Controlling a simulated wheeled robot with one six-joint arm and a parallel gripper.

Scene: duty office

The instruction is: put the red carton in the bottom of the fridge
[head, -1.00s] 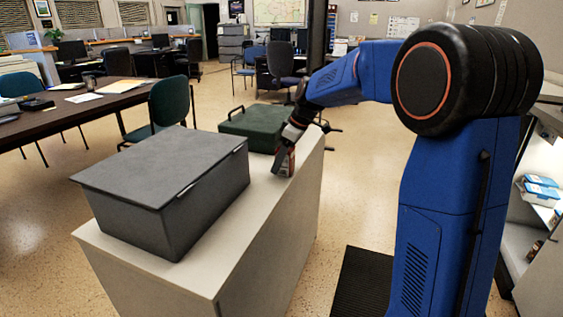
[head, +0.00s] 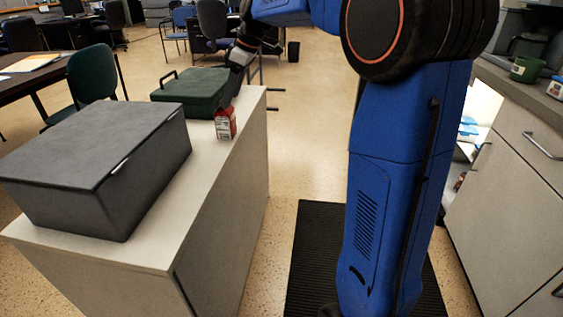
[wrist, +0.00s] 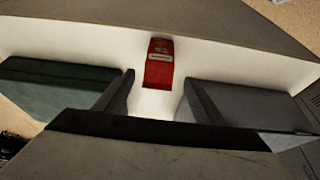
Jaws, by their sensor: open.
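The red carton (head: 226,124) stands upright on the white cabinet top, between the grey box and the cabinet's right edge. In the wrist view the red carton (wrist: 159,63) lies just ahead of the gap between my fingertips. My gripper (head: 229,98) is open and empty, reaching down right behind the carton; it also shows in the wrist view (wrist: 156,92). In the head view its fingers are partly hidden, so I cannot tell whether they touch the carton. The lit opening (head: 482,104) at the right, perhaps the fridge, is partly hidden by my arm; small packages show inside.
A grey lidded box (head: 95,165) fills the left of the white cabinet (head: 222,195). A green case (head: 190,90) lies behind it. A counter with drawers (head: 520,160) stands at the right. A dark mat (head: 305,255) lies on the floor between.

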